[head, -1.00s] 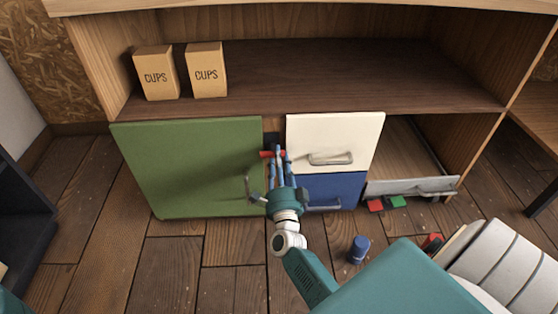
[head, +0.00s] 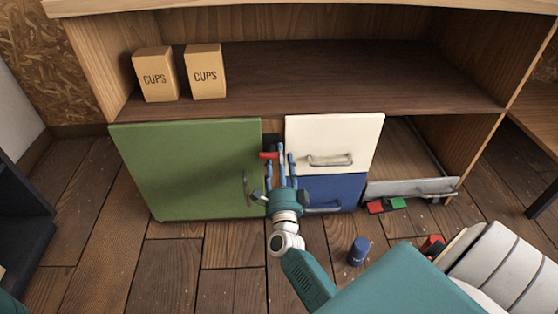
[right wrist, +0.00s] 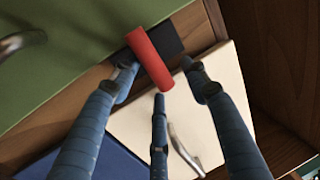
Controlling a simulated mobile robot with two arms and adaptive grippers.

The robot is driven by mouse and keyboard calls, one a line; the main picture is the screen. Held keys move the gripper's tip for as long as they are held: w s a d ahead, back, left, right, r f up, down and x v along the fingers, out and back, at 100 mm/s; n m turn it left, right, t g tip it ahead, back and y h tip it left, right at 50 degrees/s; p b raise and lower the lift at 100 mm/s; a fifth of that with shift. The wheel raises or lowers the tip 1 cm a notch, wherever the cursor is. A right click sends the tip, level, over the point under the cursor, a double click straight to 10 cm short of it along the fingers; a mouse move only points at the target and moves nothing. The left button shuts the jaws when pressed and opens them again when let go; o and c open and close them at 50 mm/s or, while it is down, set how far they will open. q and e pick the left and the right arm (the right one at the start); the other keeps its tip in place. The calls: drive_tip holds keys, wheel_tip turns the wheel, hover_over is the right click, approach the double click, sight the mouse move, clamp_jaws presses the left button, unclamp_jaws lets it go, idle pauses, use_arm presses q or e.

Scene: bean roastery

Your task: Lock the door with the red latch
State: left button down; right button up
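The green door (head: 190,170) is closed at the cabinet's left, with a grey handle (head: 246,188) near its right edge. The red latch (head: 269,155) is a short bar lying level at the door's upper right edge, and its left end appears to overlap that edge. In the right wrist view the red latch (right wrist: 149,57) crosses a dark plate (right wrist: 158,45) between the green door and the white drawer. My right gripper (head: 280,160) is open, its blue fingers spread around the latch. I cannot tell whether any finger touches it. My left gripper is not in view.
A white drawer front (head: 335,135) and a blue one (head: 330,190) are right of the latch. A low open drawer (head: 410,187) is farther right. Two cups boxes (head: 155,75) (head: 206,72) stand on the shelf. A blue can (head: 358,251) stands on the floor.

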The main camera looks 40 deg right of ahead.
drive_tip(key=shift+a, duration=0.2)
drive_tip(key=v, duration=1.2)
drive_tip(key=shift+r, duration=0.1)
